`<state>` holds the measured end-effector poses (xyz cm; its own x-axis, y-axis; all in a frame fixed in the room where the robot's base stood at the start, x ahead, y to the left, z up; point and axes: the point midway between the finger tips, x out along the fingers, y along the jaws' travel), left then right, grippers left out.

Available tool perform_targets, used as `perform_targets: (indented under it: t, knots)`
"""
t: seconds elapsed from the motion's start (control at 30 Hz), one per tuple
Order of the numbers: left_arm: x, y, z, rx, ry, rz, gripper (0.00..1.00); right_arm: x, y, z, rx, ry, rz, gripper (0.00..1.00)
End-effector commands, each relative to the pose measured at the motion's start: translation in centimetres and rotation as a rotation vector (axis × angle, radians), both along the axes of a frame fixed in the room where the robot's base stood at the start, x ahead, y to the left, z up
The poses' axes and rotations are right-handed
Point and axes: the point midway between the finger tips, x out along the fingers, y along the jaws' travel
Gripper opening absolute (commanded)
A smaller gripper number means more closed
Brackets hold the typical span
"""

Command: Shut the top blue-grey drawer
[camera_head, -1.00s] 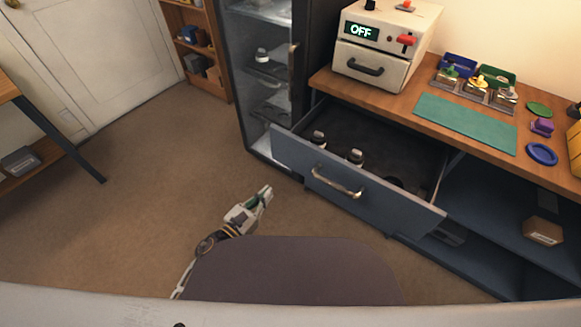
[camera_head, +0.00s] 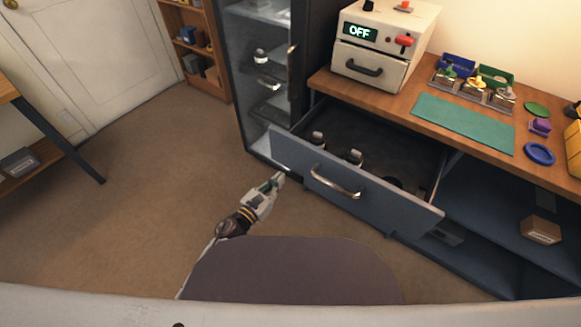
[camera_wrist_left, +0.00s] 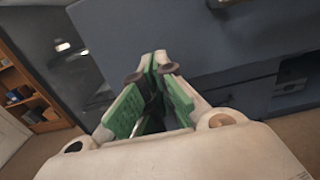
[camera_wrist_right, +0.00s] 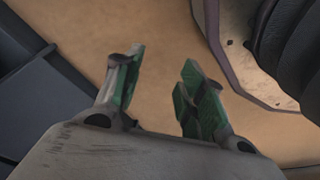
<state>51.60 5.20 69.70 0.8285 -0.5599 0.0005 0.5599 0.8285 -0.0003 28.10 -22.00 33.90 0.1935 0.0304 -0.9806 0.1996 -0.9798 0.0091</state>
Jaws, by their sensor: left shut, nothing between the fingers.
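The top blue-grey drawer (camera_head: 375,199) is pulled well out from under the wooden counter, with a curved metal handle (camera_head: 335,183) on its front. Dark bottles with white bands (camera_head: 353,157) stand inside it. My left gripper (camera_head: 279,178) is shut and empty, just in front of the left end of the drawer front. In the left wrist view its fingertips (camera_wrist_left: 155,58) point at the drawer front (camera_wrist_left: 190,35); I cannot tell whether they touch it. My right gripper (camera_wrist_right: 160,78) is open and empty over the floor, seen only in the right wrist view.
A glass-door cabinet (camera_head: 262,80) stands left of the drawer. An oven-like box (camera_head: 384,47) reading OFF, a green mat (camera_head: 463,123) and small coloured parts are on the counter. An open lower shelf holds a brown box (camera_head: 540,230).

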Motion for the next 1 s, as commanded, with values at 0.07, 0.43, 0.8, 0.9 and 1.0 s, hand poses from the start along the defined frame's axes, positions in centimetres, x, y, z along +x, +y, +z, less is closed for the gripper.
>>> perform_targets:
  t: [0.07,0.43,0.8,0.9,1.0]
  knots:
    - [0.7,-0.4,0.1,-0.001,-0.001,0.0,0.0,-0.1,-0.1,-0.2,-0.001,-0.001,0.0,0.4]
    - [3.4,-2.3,0.1,-0.001,-0.001,0.0,0.0,0.0,-0.2,-0.3,-0.002,-0.005,-0.001,0.4]
    - [5.5,-3.8,0.0,0.0,0.0,0.0,0.0,-0.5,-0.6,-0.9,-0.007,-0.001,0.0,0.4]
    - [5.7,-3.9,0.0,0.0,0.0,0.0,0.0,-0.5,-0.6,-0.9,-0.007,-0.003,0.0,0.4]
    - [5.8,-4.0,0.0,0.0,0.0,0.0,0.0,-0.4,-0.6,-0.8,-0.006,-0.004,0.0,0.4]
